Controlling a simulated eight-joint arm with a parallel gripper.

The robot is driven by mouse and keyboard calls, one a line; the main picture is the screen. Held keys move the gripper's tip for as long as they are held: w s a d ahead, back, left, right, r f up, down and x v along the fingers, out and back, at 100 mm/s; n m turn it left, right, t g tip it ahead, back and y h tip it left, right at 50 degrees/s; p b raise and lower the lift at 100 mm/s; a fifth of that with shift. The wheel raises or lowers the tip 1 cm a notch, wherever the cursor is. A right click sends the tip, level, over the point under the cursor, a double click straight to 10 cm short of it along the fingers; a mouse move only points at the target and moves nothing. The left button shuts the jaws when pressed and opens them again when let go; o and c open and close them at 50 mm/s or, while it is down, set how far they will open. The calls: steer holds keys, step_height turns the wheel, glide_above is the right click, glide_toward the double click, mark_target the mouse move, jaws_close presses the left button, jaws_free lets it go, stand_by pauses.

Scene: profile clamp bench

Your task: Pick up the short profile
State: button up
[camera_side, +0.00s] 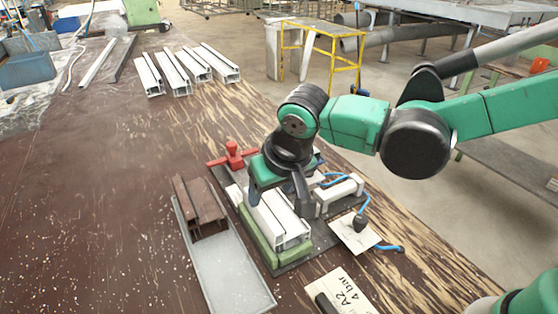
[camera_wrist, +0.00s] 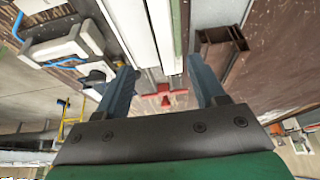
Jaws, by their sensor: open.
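A short white profile (camera_side: 283,225) lies in the clamp fixture, against a green rail (camera_side: 262,241). It also shows in the wrist view (camera_wrist: 162,30). My gripper (camera_side: 277,196) is open above the profile's far part, one finger towards each side. In the wrist view my two fingers (camera_wrist: 160,75) are apart, with nothing held between them. Whether the fingers touch the profile cannot be told. Brown profile pieces (camera_side: 198,205) stand at the far end of a grey tray (camera_side: 240,272), left of the fixture; brown also shows in the wrist view (camera_wrist: 222,48) beside the right finger.
A red handle piece (camera_side: 233,156) stands behind the fixture. A white clamp cylinder (camera_side: 340,191) with a blue hose (camera_side: 365,207) is on its right. Paper labels (camera_side: 342,292) lie in front. Several white profiles (camera_side: 190,72) lie at the back. The table's left side is clear.

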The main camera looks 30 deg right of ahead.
mark_target(262, 209)
steer(key=shift+a+f, duration=0.25)
steer(key=shift+a, duration=0.2)
steer(key=shift+w+f, duration=0.15)
steer(key=shift+f, duration=0.1)
steer(key=shift+x, duration=2.5)
steer(key=shift+f, duration=0.1)
jaws_close()
